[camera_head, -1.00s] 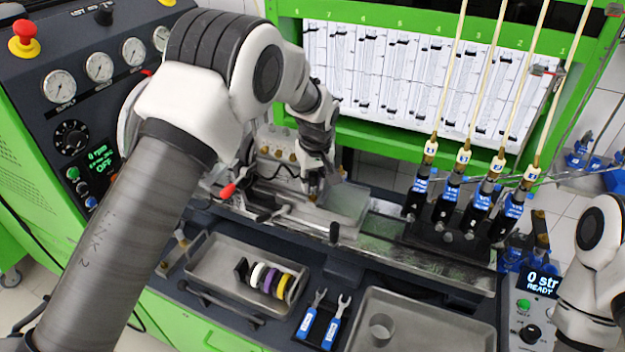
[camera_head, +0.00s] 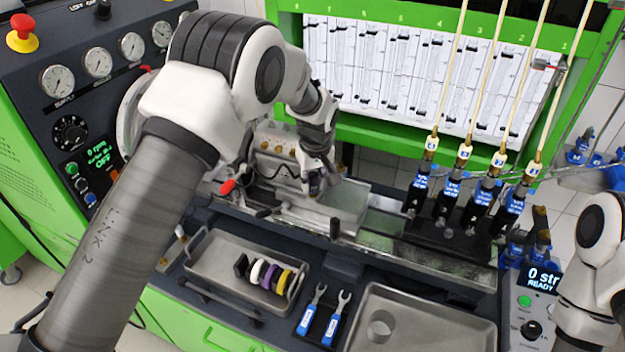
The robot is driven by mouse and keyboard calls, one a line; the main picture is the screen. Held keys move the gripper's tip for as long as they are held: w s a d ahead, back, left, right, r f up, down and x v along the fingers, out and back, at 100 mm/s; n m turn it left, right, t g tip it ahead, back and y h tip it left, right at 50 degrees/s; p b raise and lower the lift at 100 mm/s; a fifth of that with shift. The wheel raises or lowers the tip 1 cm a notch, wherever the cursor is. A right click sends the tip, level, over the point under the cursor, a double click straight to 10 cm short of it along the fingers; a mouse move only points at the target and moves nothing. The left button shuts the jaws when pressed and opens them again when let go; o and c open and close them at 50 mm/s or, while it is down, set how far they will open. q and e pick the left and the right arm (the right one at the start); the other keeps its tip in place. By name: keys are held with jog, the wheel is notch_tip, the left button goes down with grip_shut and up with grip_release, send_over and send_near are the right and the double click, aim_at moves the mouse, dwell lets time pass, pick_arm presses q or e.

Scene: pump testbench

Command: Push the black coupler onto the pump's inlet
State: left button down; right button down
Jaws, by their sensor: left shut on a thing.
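The pump (camera_head: 275,147) is the pale metal block with brass fittings on the bench behind my left arm, which hides part of it. My left gripper (camera_head: 314,186) points down at the pump's right-hand end, over the flat metal plate. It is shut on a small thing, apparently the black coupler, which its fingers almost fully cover. I cannot make out the inlet or tell whether the coupler touches it. My right arm shows at the right edge, with its gripper out of view.
A metal tray (camera_head: 215,272) with several coloured rings, two blue-handled wrenches (camera_head: 321,316) and a sink-like tray (camera_head: 430,331) lie in front. Several blue-labelled injectors (camera_head: 449,196) with pale hoses stand right of the gripper. A red-tipped lever (camera_head: 227,187) is left of the pump.

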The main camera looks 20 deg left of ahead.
aim_at(313, 172)
pick_arm(q)
jog(key=shift+f, duration=0.15)
jog(key=c, duration=0.5)
grip_release()
jog(key=shift+r+p, duration=1)
jog(key=shift+r, duration=0.5)
jog(key=shift+w+r+p, duration=0.1)
jog(key=shift+r+p, duration=0.2)
jog(key=shift+r, duration=2)
